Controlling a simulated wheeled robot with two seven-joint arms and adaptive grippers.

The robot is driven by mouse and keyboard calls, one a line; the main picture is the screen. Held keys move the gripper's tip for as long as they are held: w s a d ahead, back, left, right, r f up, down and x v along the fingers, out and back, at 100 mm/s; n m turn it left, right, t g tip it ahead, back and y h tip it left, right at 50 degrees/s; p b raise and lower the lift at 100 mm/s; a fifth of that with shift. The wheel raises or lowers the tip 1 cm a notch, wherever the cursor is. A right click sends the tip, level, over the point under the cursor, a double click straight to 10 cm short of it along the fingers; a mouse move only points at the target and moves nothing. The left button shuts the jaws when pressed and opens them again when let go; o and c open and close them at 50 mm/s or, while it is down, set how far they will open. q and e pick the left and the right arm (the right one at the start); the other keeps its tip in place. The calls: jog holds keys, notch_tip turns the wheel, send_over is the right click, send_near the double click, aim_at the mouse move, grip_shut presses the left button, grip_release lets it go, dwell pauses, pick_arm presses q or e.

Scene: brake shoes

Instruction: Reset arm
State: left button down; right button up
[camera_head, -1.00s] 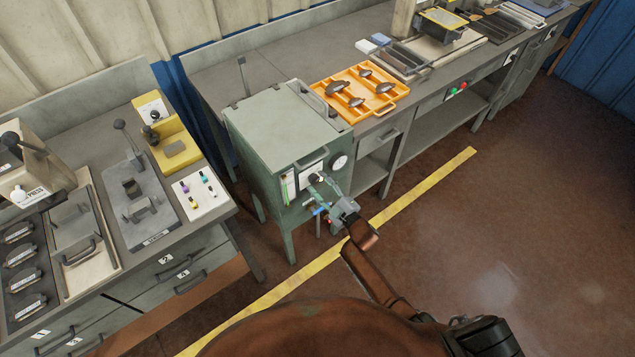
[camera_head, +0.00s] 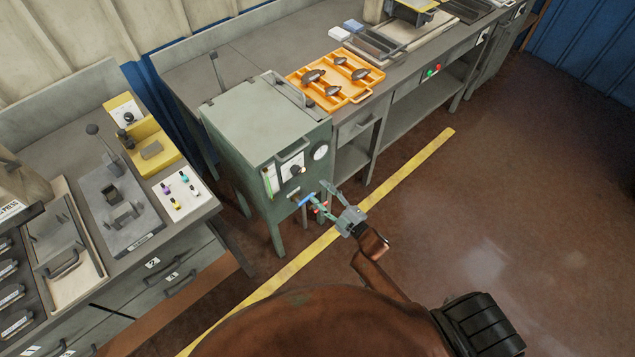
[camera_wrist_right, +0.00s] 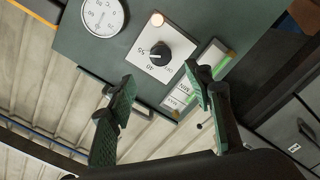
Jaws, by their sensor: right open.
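My right gripper (camera_head: 315,195) is open and empty in front of the grey-green oven cabinet (camera_head: 265,120), apart from its control panel. In the right wrist view my two green-padded fingers (camera_wrist_right: 160,78) stand spread. Beyond them is the panel's black knob (camera_wrist_right: 160,54) on a white plate. A round dial gauge (camera_wrist_right: 102,14) is at the upper left there. In the head view the knob (camera_head: 296,170) and gauge (camera_head: 320,151) sit on the cabinet's front. My left gripper is not in view.
An orange tray (camera_head: 372,82) with several dark brake shoes lies on the back bench. Blue and red fittings (camera_head: 307,200) show low by the cabinet front, close to my fingers. The left bench (camera_head: 210,208) holds tools. The brown floor (camera_head: 500,220) at right is clear.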

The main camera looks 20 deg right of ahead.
jog(key=shift+f, duration=0.1)
jog(key=s+d+f+m+g+h, duration=0.25)
jog(key=s+f, duration=0.35)
jog(key=f, duration=0.5)
jog(key=s+d+f+m+g+h, duration=0.1)
jog(key=s+d+f+m+g, duration=0.15)
jog(key=s+f, duration=0.6)
jog(key=s+d+f+m+g+h, duration=0.2)
jog(key=s+d+f, duration=0.15)
jog(key=f, duration=1.05)
jog(key=s+f+m+g, duration=0.2)
jog(key=s+f, duration=0.3)
jog(key=s, duration=0.8)
jog(key=s+f+m+g, duration=0.1)
jog(key=s+f+g, duration=0.3)
jog(key=s, duration=0.9)
jog(key=s+d+f+m+g, duration=0.1)
jog(key=s+f+m+g, duration=0.1)
jog(key=s+f, duration=0.6)
jog(key=s+g+h, duration=0.1)
jog(key=s, duration=0.4)
jog(key=shift+m, duration=0.3)
jog(key=shift+s+d, duration=0.1)
